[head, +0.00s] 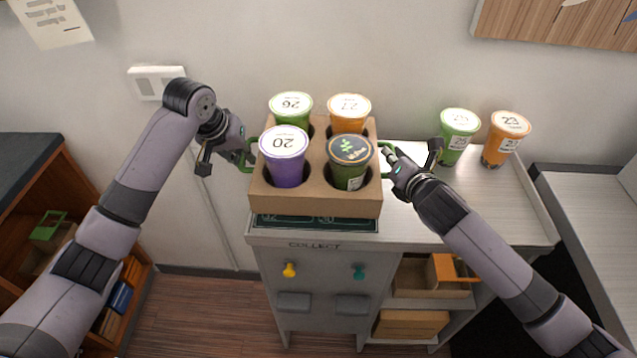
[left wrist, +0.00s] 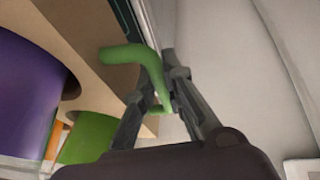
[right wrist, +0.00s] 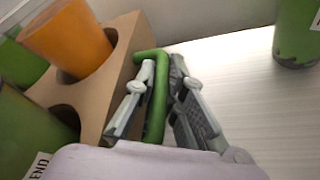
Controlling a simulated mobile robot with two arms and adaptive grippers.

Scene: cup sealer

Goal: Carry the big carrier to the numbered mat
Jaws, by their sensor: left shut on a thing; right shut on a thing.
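The big carrier (head: 315,202) is a brown cardboard block with green side handles and four cup wells. It holds several cups: a purple one (head: 284,170) marked 20, a dark-lidded green one, a green one marked 26 and an orange one marked 27. My left gripper (head: 247,158) is shut on its left green handle (left wrist: 140,60). My right gripper (head: 389,158) is shut on its right green handle (right wrist: 157,105). The numbered mat (head: 318,224) is dark green and shows under the carrier's front edge; the carrier hides most of it. I cannot tell whether they touch.
A green cup (head: 458,138) and an orange cup (head: 504,140) stand on the white counter (head: 470,212) to the right. The wall is close behind. A wooden shelf (head: 30,215) stands at the left. The counter between carrier and loose cups is clear apart from my right arm.

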